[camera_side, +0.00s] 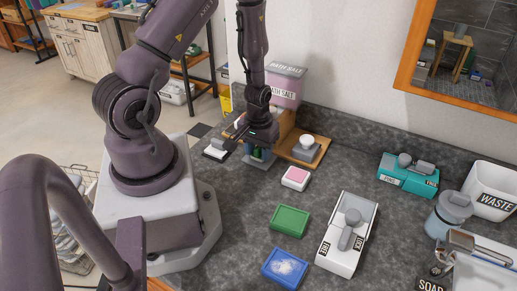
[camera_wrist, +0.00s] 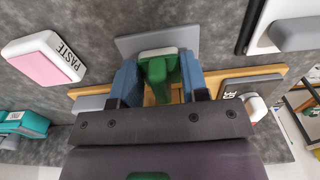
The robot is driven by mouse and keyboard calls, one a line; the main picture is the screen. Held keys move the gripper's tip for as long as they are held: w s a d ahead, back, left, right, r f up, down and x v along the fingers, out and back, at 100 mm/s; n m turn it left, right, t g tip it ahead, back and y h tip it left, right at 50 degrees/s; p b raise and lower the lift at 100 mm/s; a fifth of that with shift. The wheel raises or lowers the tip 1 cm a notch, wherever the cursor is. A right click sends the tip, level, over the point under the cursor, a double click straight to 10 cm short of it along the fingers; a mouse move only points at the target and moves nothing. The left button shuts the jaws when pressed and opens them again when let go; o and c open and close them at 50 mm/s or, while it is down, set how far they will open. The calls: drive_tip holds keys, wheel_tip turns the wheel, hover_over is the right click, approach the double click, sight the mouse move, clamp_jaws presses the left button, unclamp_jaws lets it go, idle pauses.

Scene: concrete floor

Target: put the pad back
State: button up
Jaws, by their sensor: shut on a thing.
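My gripper (camera_side: 258,153) is over the far part of the counter, in front of the wooden stand. In the wrist view my gripper (camera_wrist: 158,80) has its blue-grey fingers closed around a green handle (camera_wrist: 157,72) with a pale top edge. A flat grey plate (camera_wrist: 130,45) shows just past the handle; it also shows below the fingers in the side view (camera_side: 261,166). I cannot tell whether the plate is joined to the handle or whether it touches the counter. The fingers hide part of the handle.
A pink paste dish (camera_side: 295,178), green tray (camera_side: 289,220), blue tray (camera_side: 284,268) and white box (camera_side: 337,252) stand nearer. Bare counter lies between them.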

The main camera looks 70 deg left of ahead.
drive_tip(key=o, duration=0.9)
drive_tip(key=shift+f, duration=0.1)
drive_tip(key=d+r+m+t, duration=0.15)
drive_tip(key=d+r, duration=0.25)
drive_tip(key=r, duration=0.9)
drive_tip(key=d+r+m+t, duration=0.1)
drive_tip(key=d+r+m, duration=0.25)
drive_tip(key=r, duration=0.85)
drive_tip(key=s+d+r+m+t, duration=0.3)
drive_tip(key=s+d+r+m, duration=0.1)
drive_tip(key=d+r, duration=0.3)
drive_tip(key=shift+d+v, duration=0.25)
drive_tip(key=shift+v, duration=0.85)
drive_tip(key=shift+s, duration=0.15)
